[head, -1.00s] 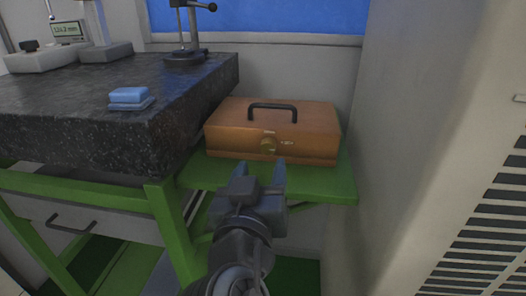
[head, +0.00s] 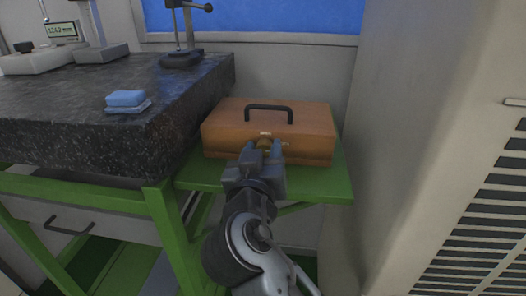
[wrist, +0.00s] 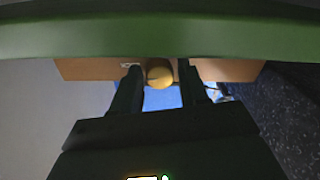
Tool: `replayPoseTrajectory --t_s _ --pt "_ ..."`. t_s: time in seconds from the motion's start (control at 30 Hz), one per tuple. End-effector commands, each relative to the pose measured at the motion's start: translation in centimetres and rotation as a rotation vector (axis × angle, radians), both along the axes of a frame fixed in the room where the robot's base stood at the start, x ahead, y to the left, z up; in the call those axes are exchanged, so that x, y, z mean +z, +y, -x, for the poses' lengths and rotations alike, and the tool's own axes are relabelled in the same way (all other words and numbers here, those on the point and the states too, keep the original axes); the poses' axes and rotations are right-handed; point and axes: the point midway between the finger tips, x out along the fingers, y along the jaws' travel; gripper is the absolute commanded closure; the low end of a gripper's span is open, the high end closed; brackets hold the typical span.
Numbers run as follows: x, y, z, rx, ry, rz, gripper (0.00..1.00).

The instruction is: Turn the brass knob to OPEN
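The brass knob (wrist: 159,74) is on the front of a brown wooden case (head: 222,136) with a black top handle. In the head view my gripper (head: 262,148) is at the case's front and mostly covers the knob. In the wrist view its two fingers (wrist: 158,86) are apart, one on each side of the knob, with a small gap showing at each side. The small markings beside the knob are too small to read.
The case stands on a green shelf (head: 322,184). A dark granite table (head: 60,130) with blue blocks (head: 127,100) is at the left. A pale cabinet with vents (head: 420,130) stands close at the right.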

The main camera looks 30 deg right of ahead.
Motion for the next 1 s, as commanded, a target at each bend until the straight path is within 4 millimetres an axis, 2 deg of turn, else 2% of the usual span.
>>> replayPoseTrajectory --t_s 0.07,0.43,0.73,1.0 --pt "0.0 0.01 0.01 0.0 0.0 0.0 0.64" --pt "0.0 0.03 0.01 0.001 0.0 0.0 0.99" --pt "0.03 0.1 0.02 0.002 0.023 0.031 0.99" --pt "0.08 0.18 0.01 0.004 0.12 0.162 0.99"
